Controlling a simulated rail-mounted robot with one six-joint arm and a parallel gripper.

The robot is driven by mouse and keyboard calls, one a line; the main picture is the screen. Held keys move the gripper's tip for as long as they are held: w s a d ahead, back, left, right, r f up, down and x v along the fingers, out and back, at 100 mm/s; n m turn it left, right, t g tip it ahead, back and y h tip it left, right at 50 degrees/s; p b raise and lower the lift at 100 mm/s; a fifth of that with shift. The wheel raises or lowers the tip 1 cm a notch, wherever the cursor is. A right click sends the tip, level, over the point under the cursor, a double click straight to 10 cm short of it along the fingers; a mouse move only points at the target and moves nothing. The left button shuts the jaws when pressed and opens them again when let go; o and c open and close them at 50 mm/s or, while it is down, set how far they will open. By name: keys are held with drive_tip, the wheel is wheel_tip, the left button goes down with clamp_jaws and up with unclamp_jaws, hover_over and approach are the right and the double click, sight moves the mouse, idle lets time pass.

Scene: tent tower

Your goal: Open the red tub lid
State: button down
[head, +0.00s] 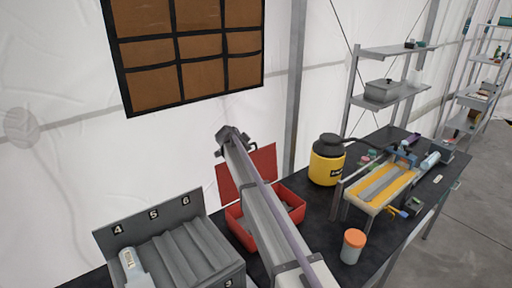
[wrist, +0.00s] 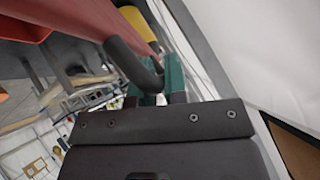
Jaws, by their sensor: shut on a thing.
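The red tub (head: 297,217) sits on the dark bench, with grey contents partly showing inside. Its red lid (head: 264,162) stands raised, roughly upright, at the tub's back edge. My arm crosses in front of both and hides part of them. In the wrist view the lid (wrist: 75,14) runs along the top, with a black curved handle (wrist: 126,58) below it. My gripper (wrist: 156,86), with green finger pads, is shut on this handle.
A grey sorting rack (head: 165,245) with numbers stands left of the tub. A yellow and black canister (head: 327,163), an orange-lidded jar (head: 353,246) and a yellow-framed tray (head: 382,186) stand to the right. A brown-panelled board (head: 190,50) hangs behind.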

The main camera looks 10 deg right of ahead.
drive_tip(key=shift+w+a, duration=0.1)
idle(0.3)
drive_tip(key=c, duration=1.5)
unclamp_jaws()
drive_tip(key=o, duration=0.3)
drive_tip(key=shift+s, duration=0.2)
drive_tip(key=shift+o, duration=0.2)
drive_tip(key=shift+s+a+r+p, duration=0.1)
drive_tip(key=shift+s+r+p, duration=0.15)
drive_tip(key=shift+r+p, duration=0.25)
drive_tip(key=p+v, duration=0.6)
drive_tip(key=v, duration=0.3)
drive_tip(key=shift+s+a+r, duration=0.2)
drive_tip(key=shift+a, duration=0.1)
